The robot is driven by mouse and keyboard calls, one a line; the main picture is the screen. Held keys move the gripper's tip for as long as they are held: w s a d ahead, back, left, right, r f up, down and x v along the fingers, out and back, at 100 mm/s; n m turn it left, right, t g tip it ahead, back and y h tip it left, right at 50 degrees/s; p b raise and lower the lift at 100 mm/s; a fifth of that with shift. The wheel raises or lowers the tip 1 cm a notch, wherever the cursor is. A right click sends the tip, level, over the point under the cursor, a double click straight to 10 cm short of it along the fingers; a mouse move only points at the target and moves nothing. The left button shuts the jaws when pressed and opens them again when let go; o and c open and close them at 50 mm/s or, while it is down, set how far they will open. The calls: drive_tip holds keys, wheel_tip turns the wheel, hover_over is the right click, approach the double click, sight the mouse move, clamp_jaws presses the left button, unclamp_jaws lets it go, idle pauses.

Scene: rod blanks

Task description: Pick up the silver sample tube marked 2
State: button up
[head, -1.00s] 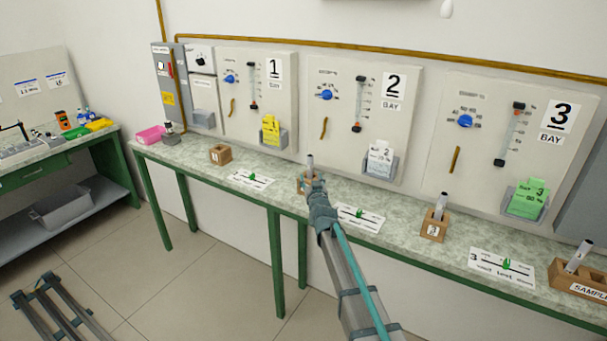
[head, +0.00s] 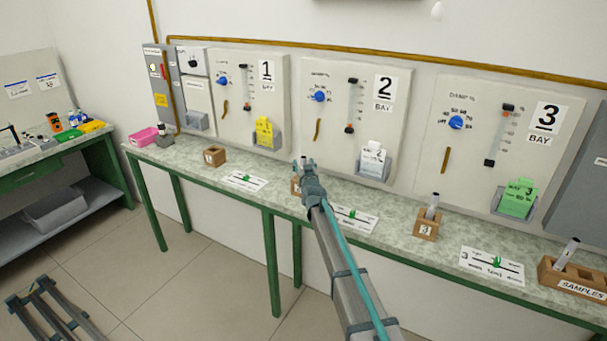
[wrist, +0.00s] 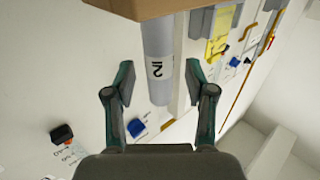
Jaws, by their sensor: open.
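The silver sample tube (wrist: 159,68) marked 2 stands in a wooden block (wrist: 150,8), which shows at the top edge of the wrist view. My gripper (wrist: 159,80) is open, with one finger on each side of the tube and gaps showing beside it. In the head view my gripper (head: 307,168) is over the block (head: 295,186) in front of bay 2 and mostly hides the block and tube.
A block with a tube (head: 426,228) marked 3 stands to the right. A samples rack (head: 580,283) holds another tube (head: 567,252) at far right. An empty-looking block (head: 214,156) is at left. White level cards (head: 352,219) lie flat between the blocks.

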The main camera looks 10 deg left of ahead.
drive_tip(key=shift+w+a, duration=0.1)
drive_tip(key=shift+w, duration=0.35)
drive_tip(key=c, duration=1)
